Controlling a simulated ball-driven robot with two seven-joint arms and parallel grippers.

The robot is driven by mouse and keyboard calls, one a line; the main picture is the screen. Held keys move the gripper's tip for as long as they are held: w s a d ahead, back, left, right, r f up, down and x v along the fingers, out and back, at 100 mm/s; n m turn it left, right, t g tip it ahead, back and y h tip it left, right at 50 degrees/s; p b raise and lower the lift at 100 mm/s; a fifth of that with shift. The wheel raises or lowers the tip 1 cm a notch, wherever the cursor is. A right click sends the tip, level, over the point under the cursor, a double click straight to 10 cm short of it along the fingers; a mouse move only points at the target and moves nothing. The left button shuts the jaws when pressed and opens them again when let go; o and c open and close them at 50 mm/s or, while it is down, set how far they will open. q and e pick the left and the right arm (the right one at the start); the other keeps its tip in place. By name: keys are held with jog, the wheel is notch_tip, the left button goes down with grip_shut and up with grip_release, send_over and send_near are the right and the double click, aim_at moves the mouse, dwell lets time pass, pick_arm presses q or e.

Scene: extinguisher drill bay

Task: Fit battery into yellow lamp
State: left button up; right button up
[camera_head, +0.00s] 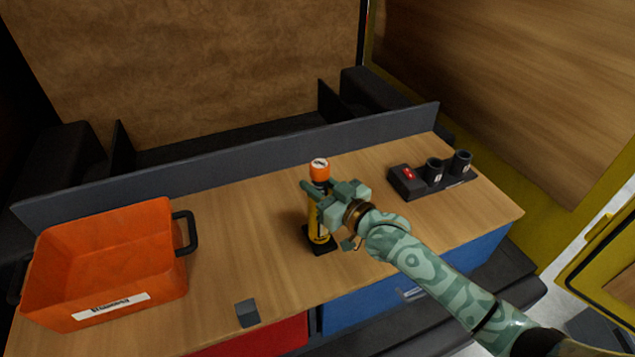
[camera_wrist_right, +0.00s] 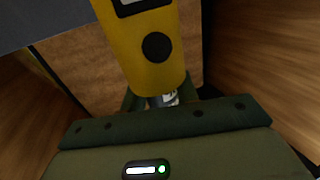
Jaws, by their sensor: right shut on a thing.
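The yellow lamp (camera_head: 318,226) stands upright on a small black base (camera_head: 320,248) in the middle of the bench. Its yellow body with a round black button shows close up in the right wrist view (camera_wrist_right: 140,45). A small whitish part shows between the fingers in the right wrist view (camera_wrist_right: 170,98). I cannot tell whether the battery is inside the lamp or just over it. My left gripper is not in view.
An orange bin (camera_head: 105,262) with black handles stands at the left. A dark block with a red patch (camera_head: 406,181) and two black cups (camera_head: 434,170) is at the right rear. A small grey block (camera_head: 247,313) lies near the front edge. A dark ledge (camera_head: 240,160) runs behind.

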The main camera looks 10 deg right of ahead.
jog(key=shift+r, duration=0.1)
dwell(0.7)
jog(key=o, duration=1.1)
jog(key=shift+s, duration=0.15)
jog(key=p+v, duration=0.1)
jog(key=v, duration=1.5)
jog(key=shift+d, duration=0.1)
